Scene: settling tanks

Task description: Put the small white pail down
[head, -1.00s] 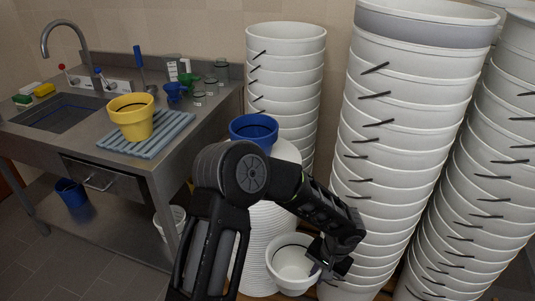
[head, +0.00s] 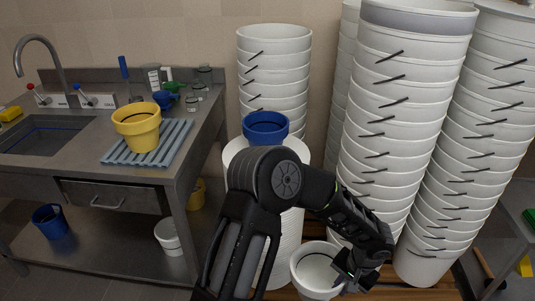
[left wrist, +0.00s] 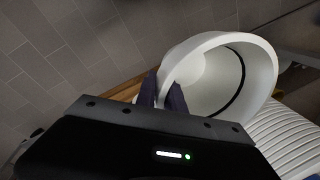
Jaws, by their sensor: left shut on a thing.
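The small white pail (head: 312,272) is at the lower middle of the head view, in front of the tall stacks. My left gripper (head: 350,277) is shut on its rim at the right side. In the left wrist view the pail (left wrist: 262,75) is tilted, with its open mouth and dark inner ring showing. The gripper fingers (left wrist: 167,92) pinch its rim. I cannot tell whether the pail's base touches anything. My right gripper is not in view.
Tall stacks of white buckets (head: 400,130) stand behind and right. A blue pail (head: 265,127) tops a shorter white stack (head: 290,225). A yellow pail (head: 137,127) stands on a ribbed mat (head: 173,142) by the sink. A steel table (head: 517,210) is at right.

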